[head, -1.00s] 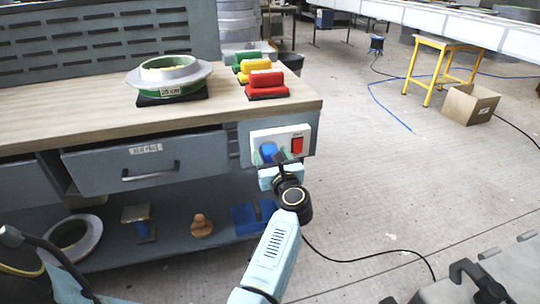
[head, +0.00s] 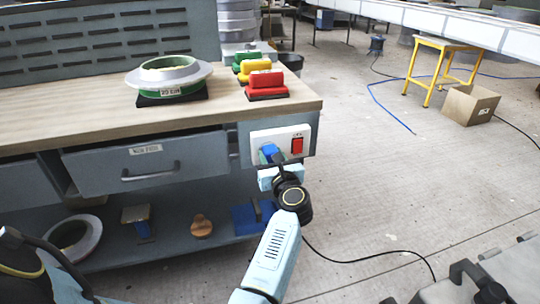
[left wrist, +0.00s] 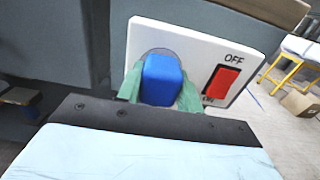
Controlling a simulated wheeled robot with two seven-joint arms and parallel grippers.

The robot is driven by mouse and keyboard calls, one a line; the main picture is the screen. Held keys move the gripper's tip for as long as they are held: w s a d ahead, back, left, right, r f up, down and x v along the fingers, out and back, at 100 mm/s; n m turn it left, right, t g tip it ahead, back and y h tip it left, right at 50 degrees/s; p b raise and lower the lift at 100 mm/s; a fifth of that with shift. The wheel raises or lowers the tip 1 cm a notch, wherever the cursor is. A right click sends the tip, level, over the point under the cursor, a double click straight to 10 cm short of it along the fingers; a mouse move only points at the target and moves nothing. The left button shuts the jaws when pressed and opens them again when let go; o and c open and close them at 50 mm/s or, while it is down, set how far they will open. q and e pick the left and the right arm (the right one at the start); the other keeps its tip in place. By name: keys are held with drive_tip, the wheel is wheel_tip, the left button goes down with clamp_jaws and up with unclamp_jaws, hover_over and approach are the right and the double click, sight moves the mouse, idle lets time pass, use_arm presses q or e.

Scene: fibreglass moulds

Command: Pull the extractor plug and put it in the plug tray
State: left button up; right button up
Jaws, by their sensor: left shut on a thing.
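The blue extractor plug (head: 270,151) is at the white socket plate (head: 293,133) on the bench's end. It also shows in the left wrist view (left wrist: 162,78), in front of the plate's round grey recess. I cannot tell how deep it sits there. My left gripper (head: 272,157) is shut on the plug, with a green finger on each side in the left wrist view (left wrist: 160,90). The red switch (left wrist: 221,85) is just right of the plug. I cannot make out a plug tray for certain. My right gripper is not in view.
The benchtop (head: 60,125) holds a ring mould (head: 170,77) and red (head: 267,84), yellow and green blocks. Below are a drawer (head: 145,162) and a shelf with a blue item (head: 250,217). A black cable (head: 375,257) crosses the open floor at right.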

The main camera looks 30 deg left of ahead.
use_arm(q)
clamp_jaws()
drive_tip(key=v, duration=0.6)
idle(0.8)
idle(0.4)
